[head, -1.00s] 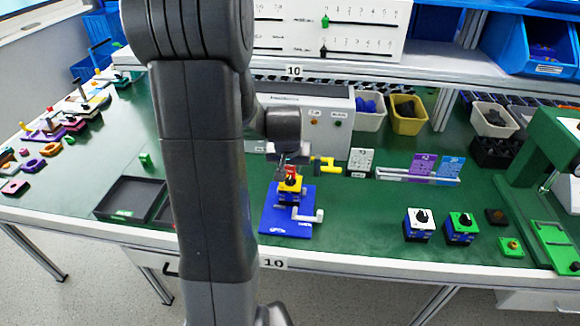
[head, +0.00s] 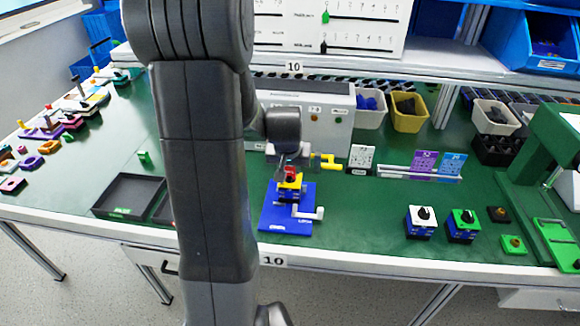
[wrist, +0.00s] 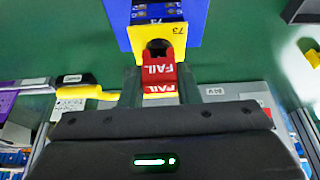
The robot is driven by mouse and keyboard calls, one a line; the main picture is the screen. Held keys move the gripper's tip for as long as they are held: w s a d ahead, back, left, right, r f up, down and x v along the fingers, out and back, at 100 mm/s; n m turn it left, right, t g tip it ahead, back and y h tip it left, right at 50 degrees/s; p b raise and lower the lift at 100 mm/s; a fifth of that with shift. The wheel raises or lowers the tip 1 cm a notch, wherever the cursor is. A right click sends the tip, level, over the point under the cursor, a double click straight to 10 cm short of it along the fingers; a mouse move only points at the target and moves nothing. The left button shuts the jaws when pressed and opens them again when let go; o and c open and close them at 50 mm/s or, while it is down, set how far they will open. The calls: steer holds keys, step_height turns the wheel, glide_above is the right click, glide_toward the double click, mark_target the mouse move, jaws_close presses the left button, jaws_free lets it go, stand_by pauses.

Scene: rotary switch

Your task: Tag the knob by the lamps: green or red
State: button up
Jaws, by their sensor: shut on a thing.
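My gripper (wrist: 155,90) is shut on a red tag (wrist: 158,72) marked FAIL. The tag is right at the dark knob (wrist: 157,47) on the yellow-faced switch (wrist: 173,40), numbered 73. I cannot tell whether the tag is seated on the knob. In the head view the red tag (head: 290,171) shows above the yellow switch top (head: 291,182). The switch stands in the blue fixture (head: 273,217) with a white lever.
A white-topped switch (head: 420,223) and a green-topped switch (head: 463,226) stand to the right. A yellow handle (head: 325,162) sticks out close behind my gripper. Green bench surface is clear between fixture and switches.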

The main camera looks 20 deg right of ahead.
steer(key=shift+f, duration=0.4)
steer(key=o, duration=1)
steer(key=shift+r, duration=0.1)
steer(key=v, duration=1.3)
steer(key=shift+s+a+r, duration=0.1)
steer(key=shift+r, duration=0.25)
steer(key=shift+r, duration=0.1)
step_height(320, 180, up, 9)
steer(key=p, duration=0.7)
